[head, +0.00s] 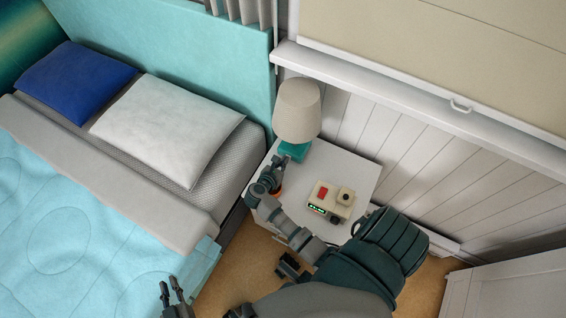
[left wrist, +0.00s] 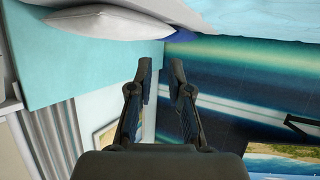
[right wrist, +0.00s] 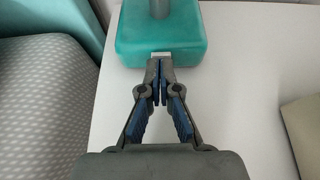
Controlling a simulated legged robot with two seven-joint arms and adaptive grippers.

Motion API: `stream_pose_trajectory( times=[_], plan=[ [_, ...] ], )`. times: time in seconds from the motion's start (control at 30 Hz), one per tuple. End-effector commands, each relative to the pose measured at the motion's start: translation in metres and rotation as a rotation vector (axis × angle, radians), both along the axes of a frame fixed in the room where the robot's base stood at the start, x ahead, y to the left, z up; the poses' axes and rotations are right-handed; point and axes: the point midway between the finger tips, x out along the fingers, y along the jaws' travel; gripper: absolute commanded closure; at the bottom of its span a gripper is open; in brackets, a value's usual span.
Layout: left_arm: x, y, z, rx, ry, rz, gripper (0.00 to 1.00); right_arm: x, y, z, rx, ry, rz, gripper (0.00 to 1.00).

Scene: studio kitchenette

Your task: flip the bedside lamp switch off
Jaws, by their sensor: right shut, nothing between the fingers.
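The bedside lamp (head: 298,110) has a beige shade and a teal base (head: 294,150), and it stands at the back of the white nightstand (head: 345,172). In the right wrist view the teal base (right wrist: 202,35) carries a small pale switch (right wrist: 158,56) on its near side. My right gripper (head: 284,160) is shut and empty. Its fingertips (right wrist: 160,66) are at the switch and partly cover it; I cannot tell whether they touch it or which way it is set. My left gripper (head: 173,285) is open and empty beside the bed, far from the lamp; its fingers show apart in the left wrist view (left wrist: 159,66).
A cream alarm clock (head: 331,201) with a red button stands on the nightstand, right of my right arm. An orange item (head: 277,190) is partly hidden by that arm. The bed (head: 75,220) lies left, and a windowsill (head: 400,95) runs behind the lamp.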

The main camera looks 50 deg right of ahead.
Motion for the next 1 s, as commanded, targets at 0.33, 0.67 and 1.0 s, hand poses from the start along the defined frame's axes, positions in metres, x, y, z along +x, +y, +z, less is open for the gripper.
stream_pose_trajectory(
  times=[0.33, 0.67, 1.0],
  plan=[
    [0.002, 0.0, 0.014, -0.002, -0.013, 0.001, 0.82, 0.0, 0.0, 0.014, 0.0, -0.001, 0.0, 1.0],
    [0.0, 0.001, 0.01, 0.002, 0.001, 0.001, 0.82, 0.0, 0.0, 0.013, -0.001, 0.0, 0.0, 1.0],
    [-0.03, 0.014, -0.029, 0.065, 0.25, 0.008, 0.82, 0.005, 0.008, 0.026, 0.002, -0.004, 0.001, 1.0]
  ],
)
